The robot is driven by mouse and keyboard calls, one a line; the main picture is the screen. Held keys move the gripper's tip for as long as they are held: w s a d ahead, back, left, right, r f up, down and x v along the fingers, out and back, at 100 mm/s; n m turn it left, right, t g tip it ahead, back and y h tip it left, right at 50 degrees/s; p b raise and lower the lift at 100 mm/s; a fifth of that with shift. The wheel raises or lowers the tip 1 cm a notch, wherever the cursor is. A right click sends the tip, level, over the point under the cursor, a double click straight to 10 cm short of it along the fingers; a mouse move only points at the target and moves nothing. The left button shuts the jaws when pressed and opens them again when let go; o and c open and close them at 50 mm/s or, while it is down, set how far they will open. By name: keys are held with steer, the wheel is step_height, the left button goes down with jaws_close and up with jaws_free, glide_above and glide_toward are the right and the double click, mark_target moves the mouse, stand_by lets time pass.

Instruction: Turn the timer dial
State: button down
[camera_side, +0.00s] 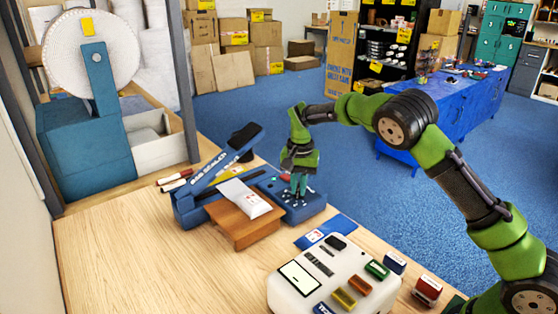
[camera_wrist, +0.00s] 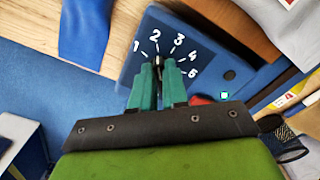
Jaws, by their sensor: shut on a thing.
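The timer dial (camera_wrist: 158,61) is a small dark knob on a dark blue panel, with white numbers 1 to 5 in an arc around it. My gripper (camera_wrist: 158,72) has its teal fingers shut on the dial, one on each side. The fingers hide most of the knob, so its setting cannot be read clearly. In the side view, my gripper (camera_side: 296,191) points down onto the right end of the blue sealing machine (camera_side: 309,213). The dial itself is hidden there.
The machine's long blue lever (camera_side: 222,160) is raised. A white packet (camera_side: 245,198) lies on a wooden stand (camera_side: 237,229) before it. A white box (camera_side: 320,282) with stamps stands at the front. A blue card (camera_side: 327,232) lies between. The table's left front is clear.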

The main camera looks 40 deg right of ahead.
mark_target(298, 189)
stand_by(0.3)
steer(key=c, duration=1.1)
jaws_free()
steer(key=shift+c, duration=0.2)
step_height(298, 189, up, 17)
